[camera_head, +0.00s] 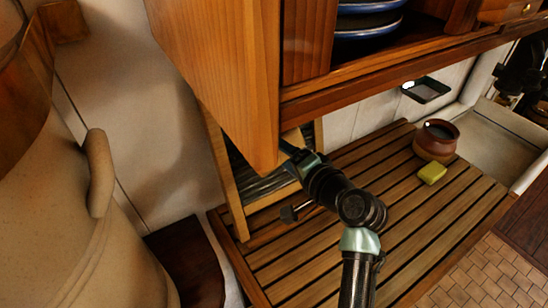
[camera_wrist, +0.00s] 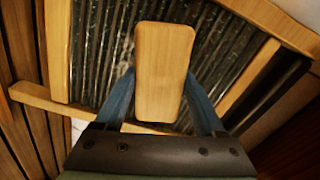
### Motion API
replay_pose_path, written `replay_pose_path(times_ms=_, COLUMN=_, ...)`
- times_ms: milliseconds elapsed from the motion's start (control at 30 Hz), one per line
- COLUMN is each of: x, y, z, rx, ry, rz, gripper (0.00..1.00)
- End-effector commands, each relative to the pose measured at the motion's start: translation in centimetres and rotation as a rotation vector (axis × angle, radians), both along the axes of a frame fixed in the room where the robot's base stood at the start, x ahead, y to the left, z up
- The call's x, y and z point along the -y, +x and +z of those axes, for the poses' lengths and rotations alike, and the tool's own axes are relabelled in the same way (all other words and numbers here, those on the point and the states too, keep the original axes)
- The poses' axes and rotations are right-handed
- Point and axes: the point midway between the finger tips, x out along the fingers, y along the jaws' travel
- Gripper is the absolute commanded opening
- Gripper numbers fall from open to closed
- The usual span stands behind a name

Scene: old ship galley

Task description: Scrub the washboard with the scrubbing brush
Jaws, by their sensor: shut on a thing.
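The washboard has a pale wooden frame and a dark ribbed metal face (camera_wrist: 225,60). In the head view the washboard (camera_head: 228,180) leans upright at the back left of the slatted counter, its upper part hidden by the cabinet. My gripper (camera_wrist: 160,88) is shut on the scrubbing brush, its blue fingers on either side. The brush (camera_wrist: 165,60) shows a plain pale wooden back in front of the ribbed face. Its bristles are hidden, so I cannot tell whether they touch the ribs. In the head view my gripper (camera_head: 293,152) is partly hidden by the cabinet edge.
The wooden cabinet (camera_head: 225,70) with blue-rimmed plates (camera_head: 368,22) overhangs the slatted counter (camera_head: 405,205). A yellow-green soap bar (camera_head: 432,173) and a brown pot (camera_head: 436,140) stand at the right. A large beige vessel (camera_head: 60,220) fills the left. The counter's middle is clear.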

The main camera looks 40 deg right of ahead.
Motion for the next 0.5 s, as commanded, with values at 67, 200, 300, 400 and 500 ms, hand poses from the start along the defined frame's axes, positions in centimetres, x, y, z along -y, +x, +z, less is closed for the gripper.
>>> replay_pose_path(times_ms=67, x=0.3, y=0.1, z=0.0, rx=0.001, ry=-0.001, rz=-0.003, gripper=0.00)
replay_pose_path(times_ms=200, x=1.3, y=0.0, z=-0.1, rx=0.002, ry=-0.001, rz=-0.003, gripper=0.00)
replay_pose_path(times_ms=300, x=2.2, y=-0.1, z=-0.1, rx=0.001, ry=0.000, rz=-0.005, gripper=0.00)
replay_pose_path(times_ms=400, x=3.1, y=-0.1, z=-0.1, rx=0.000, ry=-0.001, rz=-0.005, gripper=0.00)
replay_pose_path(times_ms=500, x=3.5, y=-0.1, z=0.0, rx=0.001, ry=-0.001, rz=-0.004, gripper=0.00)
